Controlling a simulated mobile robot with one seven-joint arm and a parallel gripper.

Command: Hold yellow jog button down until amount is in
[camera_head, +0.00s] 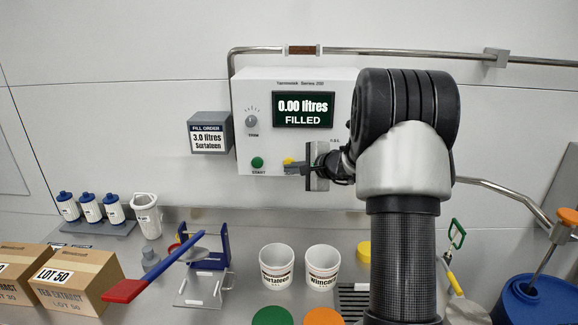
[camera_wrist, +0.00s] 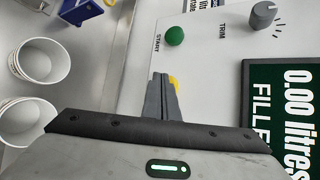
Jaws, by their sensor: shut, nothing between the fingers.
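The yellow jog button (camera_head: 288,161) is on the lower front of the white control box (camera_head: 300,140), right of the green START button (camera_head: 257,162). The box's display (camera_head: 304,109) reads 0.00 litres FILLED. A fill order sign (camera_head: 208,138) reads 3.0 litres Surtaleen. My gripper (camera_head: 290,169) is shut and empty, its fingertips at the yellow button. In the wrist view the shut fingers (camera_wrist: 160,82) partly cover the yellow button (camera_wrist: 174,83). I cannot tell whether the fingertips touch or press it.
A TRIM knob (camera_head: 251,121) sits above the START button. On the bench below stand two white tubs, one labelled Surtaleen (camera_head: 277,267) and one Nimcoat (camera_head: 322,266). A blue stand (camera_head: 208,246) and cardboard boxes (camera_head: 75,280) are left. A blue drum (camera_head: 535,300) is right.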

